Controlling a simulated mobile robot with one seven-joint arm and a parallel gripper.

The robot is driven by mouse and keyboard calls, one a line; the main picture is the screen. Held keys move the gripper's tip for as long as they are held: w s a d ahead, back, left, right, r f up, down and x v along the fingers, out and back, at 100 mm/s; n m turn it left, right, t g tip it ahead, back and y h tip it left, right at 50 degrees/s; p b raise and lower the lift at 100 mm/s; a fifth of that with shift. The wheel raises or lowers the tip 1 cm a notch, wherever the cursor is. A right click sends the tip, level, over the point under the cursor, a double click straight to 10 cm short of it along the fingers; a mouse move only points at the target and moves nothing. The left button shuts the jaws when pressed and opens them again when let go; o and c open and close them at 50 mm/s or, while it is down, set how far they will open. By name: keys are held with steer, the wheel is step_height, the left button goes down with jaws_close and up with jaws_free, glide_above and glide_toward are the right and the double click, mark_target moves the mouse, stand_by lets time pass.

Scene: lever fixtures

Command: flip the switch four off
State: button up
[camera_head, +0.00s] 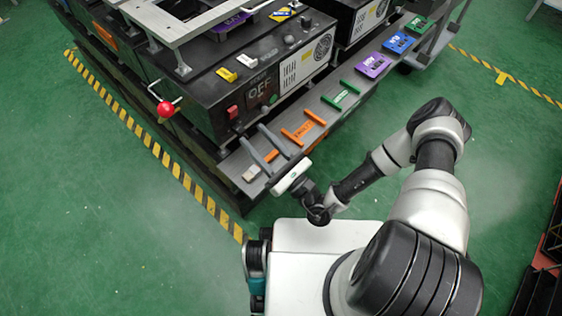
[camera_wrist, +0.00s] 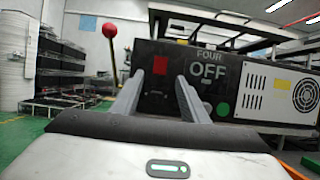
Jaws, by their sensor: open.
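In the wrist view a dark panel carries the label FOUR OFF (camera_wrist: 208,66). A green round button (camera_wrist: 223,109) is below the label. In the head view the red switch (camera_head: 232,112) is on the box's front face, left of the OFF label (camera_head: 263,92). My gripper (camera_head: 249,133) is open and empty, its two grey fingers pointing at the panel. The fingers also show in the wrist view (camera_wrist: 172,74), with a gap between them and the panel face behind.
A lever with a red ball (camera_head: 166,109) sticks out at the box's left corner; it also shows in the wrist view (camera_wrist: 110,31). A grey ledge (camera_head: 325,108) with orange and green handles runs below the panel. Green floor is clear on the left.

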steer(key=v, duration=1)
steer(key=shift+s+d+p, duration=0.25)
steer(key=shift+p, duration=0.1)
steer(key=s+d+r+n+g+h, duration=0.25)
steer(key=d+r+n+h, duration=0.3)
steer(key=r+n, duration=0.5)
steer(key=s+d+r+n+g+h, duration=0.3)
steer(key=r+n+h, duration=0.35)
steer(key=r, duration=0.75)
steer(key=s+d+r+n+g+h, duration=0.1)
steer(key=d+r+n+g+h, duration=0.35)
steer(key=r+n, duration=0.6)
step_height(320, 180, up, 25)
steer(key=d+m+t+p, duration=0.1)
steer(key=d+p, duration=0.1)
steer(key=p, duration=2.1)
steer(key=shift+s+r+h+p, duration=0.2)
steer(key=shift+h+p, duration=0.2)
steer(key=shift+h, duration=0.05)
